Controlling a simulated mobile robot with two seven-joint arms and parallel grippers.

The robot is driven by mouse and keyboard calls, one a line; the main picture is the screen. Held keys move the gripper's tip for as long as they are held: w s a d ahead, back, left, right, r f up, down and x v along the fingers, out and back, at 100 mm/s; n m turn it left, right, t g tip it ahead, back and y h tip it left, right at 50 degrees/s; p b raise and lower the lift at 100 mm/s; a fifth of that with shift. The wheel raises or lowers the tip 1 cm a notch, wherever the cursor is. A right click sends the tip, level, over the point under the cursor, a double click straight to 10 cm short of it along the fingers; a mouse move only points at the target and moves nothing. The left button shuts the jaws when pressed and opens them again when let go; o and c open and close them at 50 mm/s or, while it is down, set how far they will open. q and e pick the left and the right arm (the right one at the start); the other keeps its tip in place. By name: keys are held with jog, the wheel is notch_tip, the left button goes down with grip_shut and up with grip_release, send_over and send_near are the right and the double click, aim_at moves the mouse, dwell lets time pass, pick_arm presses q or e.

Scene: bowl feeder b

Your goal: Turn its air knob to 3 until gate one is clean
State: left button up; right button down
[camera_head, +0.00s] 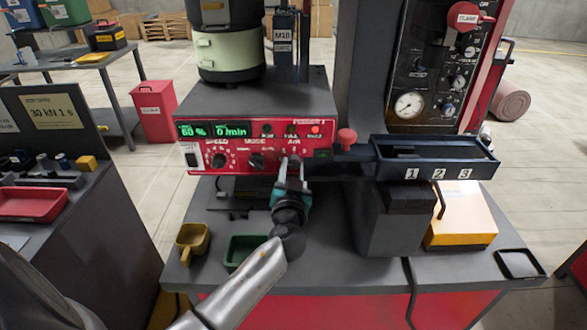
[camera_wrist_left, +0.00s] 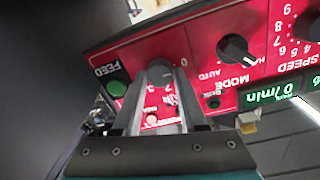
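The red feeder control panel (camera_head: 250,146) carries a SPEED knob (camera_head: 220,160), a MODE knob (camera_head: 256,161) and an AIR knob at its right. My left gripper (camera_head: 291,162) reaches up to the AIR knob. In the left wrist view the AIR knob (camera_wrist_left: 159,74) sits between the fingertips, which appear to touch both its sides. The fingers hide most of the air scale, so I cannot read its setting. The dark track (camera_head: 436,171) at the right bears labels 1, 2 and 3; whether gate one is clean cannot be told. My right gripper is not in view.
The displays read 60 % and 0/min. A green FEED button (camera_wrist_left: 117,88) is close beside the fingers. A red knob (camera_head: 347,137) stands right of the panel. A yellow scoop (camera_head: 193,240) and a green tray (camera_head: 240,250) lie on the bench below.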

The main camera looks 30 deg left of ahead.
pick_arm(q)
grip_shut()
